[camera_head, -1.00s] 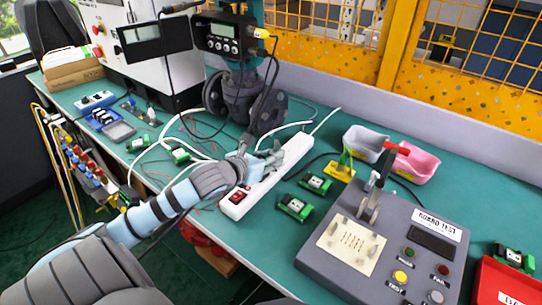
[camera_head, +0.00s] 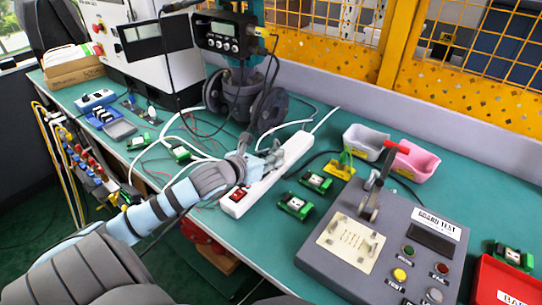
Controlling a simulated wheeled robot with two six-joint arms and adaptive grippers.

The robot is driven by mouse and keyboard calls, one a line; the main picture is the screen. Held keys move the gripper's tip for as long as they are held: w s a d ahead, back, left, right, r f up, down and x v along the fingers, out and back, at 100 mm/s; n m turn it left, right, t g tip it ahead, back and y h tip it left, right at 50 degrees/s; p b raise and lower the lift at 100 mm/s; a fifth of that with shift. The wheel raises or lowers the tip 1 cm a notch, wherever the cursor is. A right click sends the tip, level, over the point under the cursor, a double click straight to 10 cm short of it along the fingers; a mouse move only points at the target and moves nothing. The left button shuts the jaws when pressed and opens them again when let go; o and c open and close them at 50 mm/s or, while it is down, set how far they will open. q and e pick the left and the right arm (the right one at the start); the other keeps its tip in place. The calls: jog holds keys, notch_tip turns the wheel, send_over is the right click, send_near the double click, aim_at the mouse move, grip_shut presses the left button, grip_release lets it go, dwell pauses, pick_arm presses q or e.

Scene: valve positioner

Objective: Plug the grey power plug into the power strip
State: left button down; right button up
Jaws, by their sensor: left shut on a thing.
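The white power strip (camera_head: 293,151) lies diagonally on the green bench, with a red switch (camera_head: 238,194) at its near end. My left gripper (camera_head: 272,160) is over the middle of the strip, its fingers close to the top face. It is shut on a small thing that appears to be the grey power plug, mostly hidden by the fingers. I cannot tell whether the plug touches or enters a socket. My right gripper is not in view.
A valve with a positioner (camera_head: 240,90) stands just behind the strip. White cables (camera_head: 172,133) loop left of it. Small green boards (camera_head: 295,205) lie to the right, beside a grey test station (camera_head: 330,270). Pink (camera_head: 418,163) and grey bins stand behind.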

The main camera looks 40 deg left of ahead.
pick_arm(q)
jog(key=shift+f+b, duration=0.4)
jog(key=shift+f, duration=0.05)
dwell(1.2)
jog(key=c, duration=1)
grip_release()
jog(key=shift+o, duration=0.2)
jog(key=p+v, duration=0.3)
jog(key=p, duration=0.1)
jog(key=p+v, duration=0.3)
jog(key=p, duration=0.1)
jog(key=shift+r, duration=0.3)
jog(key=shift+s+p, duration=0.45)
jog(key=shift+p, duration=0.1)
jog(key=shift+d, duration=0.1)
